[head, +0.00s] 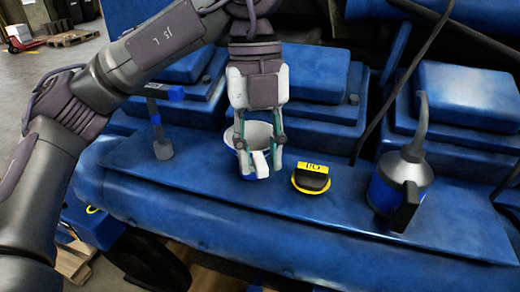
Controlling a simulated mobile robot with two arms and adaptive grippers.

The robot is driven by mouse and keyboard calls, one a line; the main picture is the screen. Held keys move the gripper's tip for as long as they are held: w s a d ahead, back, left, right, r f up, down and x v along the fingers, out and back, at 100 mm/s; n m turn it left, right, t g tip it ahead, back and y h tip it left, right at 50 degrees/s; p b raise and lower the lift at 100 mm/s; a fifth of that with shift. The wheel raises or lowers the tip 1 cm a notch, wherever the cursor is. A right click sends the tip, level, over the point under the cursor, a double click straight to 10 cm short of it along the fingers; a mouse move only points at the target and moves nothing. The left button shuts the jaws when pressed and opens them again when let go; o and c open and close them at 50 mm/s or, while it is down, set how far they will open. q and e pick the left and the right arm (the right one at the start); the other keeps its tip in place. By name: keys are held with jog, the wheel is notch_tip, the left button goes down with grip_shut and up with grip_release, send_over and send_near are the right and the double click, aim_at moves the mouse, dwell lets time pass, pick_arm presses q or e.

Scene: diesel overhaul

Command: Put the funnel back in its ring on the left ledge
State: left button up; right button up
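A white, cup-shaped vessel (231,134) with a white handle stands upright on the blue ledge in the middle; it looks like the funnel. Deep blue shows around its lower part, and its underside is hidden. My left gripper (261,169) points down over it, with its two fingers spread on either side of the handle. Gaps seem to show between the fingers and the handle, so it looks open. I cannot make out the ring on the left ledge. My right gripper is out of view.
A black oil cap with a yellow rim (311,180) sits right of the vessel. A blue and grey oil can (400,184) stands further right. A dark hammer-like tool with a blue end (159,131) stands upright at left. Blue engine covers (470,93) rise behind.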

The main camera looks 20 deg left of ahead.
pick_arm(q)
jog(key=shift+o, duration=0.6)
notch_tip(320, 180, up, 12)
jog(key=w+a, duration=0.1)
jog(key=w, duration=0.1)
